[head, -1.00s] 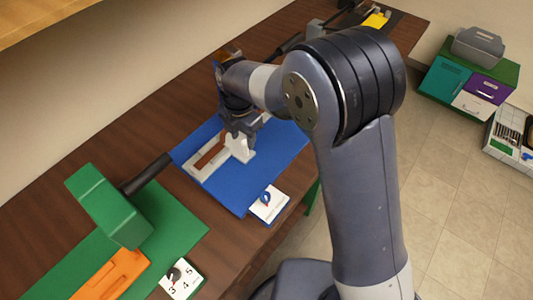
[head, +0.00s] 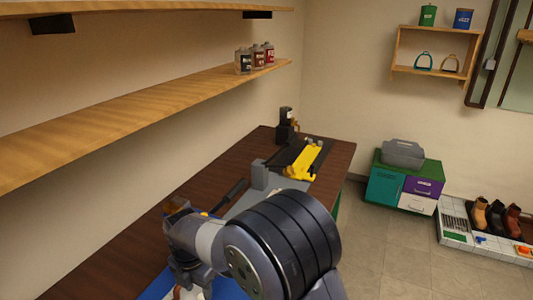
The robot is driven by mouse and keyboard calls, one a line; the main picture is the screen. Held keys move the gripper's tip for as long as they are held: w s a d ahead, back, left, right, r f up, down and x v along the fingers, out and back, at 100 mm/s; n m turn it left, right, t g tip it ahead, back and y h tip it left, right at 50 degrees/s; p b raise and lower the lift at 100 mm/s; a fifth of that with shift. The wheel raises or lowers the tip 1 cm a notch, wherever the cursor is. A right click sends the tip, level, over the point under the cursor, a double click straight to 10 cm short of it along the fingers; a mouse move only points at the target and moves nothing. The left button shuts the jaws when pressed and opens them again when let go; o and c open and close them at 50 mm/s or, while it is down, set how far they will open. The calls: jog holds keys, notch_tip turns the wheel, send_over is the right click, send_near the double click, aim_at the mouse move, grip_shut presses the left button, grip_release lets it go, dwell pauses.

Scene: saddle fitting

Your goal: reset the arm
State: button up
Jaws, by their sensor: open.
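My arm fills the bottom middle of the head view, with its large dark joint in front of the workbench (head: 225,178). My gripper (head: 190,284) is at the bottom edge, pointing down over the blue mat (head: 228,289). A pale piece shows just below the gripper, cut off by the frame edge. The fingertips are mostly cut off, and I cannot tell how close they are to that piece.
A yellow tool (head: 303,160) and a dark device (head: 287,127) stand at the bench's far end. A wooden shelf (head: 150,115) with bottles runs along the left wall. A cabinet (head: 402,182) and a floor tray (head: 455,232) stand right. The floor between is clear.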

aim_at(199, 295)
notch_tip(199, 295, down, 5)
jog(key=b, duration=0.3)
jog(key=shift+s+d+r, duration=0.15)
jog(key=shift+d, duration=0.25)
jog(key=shift+s+d+r, duration=0.1)
jog(key=shift+s+d, duration=0.05)
jog(key=shift+d, duration=0.2)
